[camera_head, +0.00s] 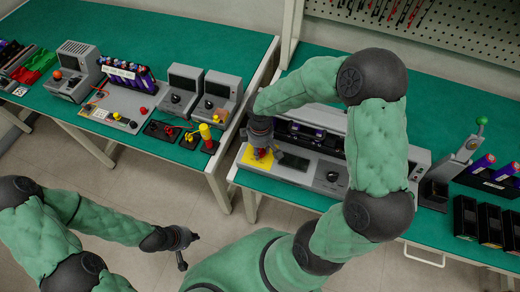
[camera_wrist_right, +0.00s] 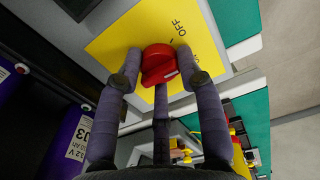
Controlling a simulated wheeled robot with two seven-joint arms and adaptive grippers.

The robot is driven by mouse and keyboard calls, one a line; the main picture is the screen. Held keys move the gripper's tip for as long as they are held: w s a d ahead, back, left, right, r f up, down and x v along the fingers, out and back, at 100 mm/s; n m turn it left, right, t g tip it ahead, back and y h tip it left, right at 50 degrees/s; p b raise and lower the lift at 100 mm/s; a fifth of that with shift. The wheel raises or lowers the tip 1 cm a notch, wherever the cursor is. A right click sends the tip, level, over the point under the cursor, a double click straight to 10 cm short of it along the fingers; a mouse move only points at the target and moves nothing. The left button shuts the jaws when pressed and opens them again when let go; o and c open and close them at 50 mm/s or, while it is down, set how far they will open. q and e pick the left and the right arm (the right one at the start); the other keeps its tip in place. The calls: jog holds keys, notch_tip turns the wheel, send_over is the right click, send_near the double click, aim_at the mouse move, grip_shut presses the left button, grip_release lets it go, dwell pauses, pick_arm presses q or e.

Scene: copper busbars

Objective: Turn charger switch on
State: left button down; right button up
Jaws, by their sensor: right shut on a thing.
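The charger (camera_head: 311,169) is a grey box on the green bench, with a small dark display and a yellow switch plate (camera_head: 249,168) at its left end. The red rotary switch (camera_wrist_right: 159,64) sits on the yellow plate (camera_wrist_right: 112,45) in the right wrist view, beside printed "OFF". My right gripper (camera_wrist_right: 158,85) has its fingers closed around the red knob; in the head view my right gripper (camera_head: 264,150) is over the plate and partly hides the knob. The knob's exact setting is hard to tell. My left gripper (camera_head: 183,251) hangs low over the floor, far from the charger; its fingers are small and unclear.
Battery cells (camera_wrist_right: 77,139) stand in the charger behind the switch. The left bench (camera_head: 213,49) carries other devices and a yellow-handled lever (camera_head: 205,133). A green-knobbed press (camera_head: 468,150) and black bins (camera_head: 478,221) stand at right. Floor lies between the benches.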

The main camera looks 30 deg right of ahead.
aim_at(260, 150)
jog(key=m+b, duration=0.1)
jog(key=m, duration=0.4)
jog(key=shift+m, duration=0.3)
dwell(0.4)
jog(key=o, duration=1.2)
jog(key=shift+c, duration=0.2)
notch_tip(260, 150, up, 12)
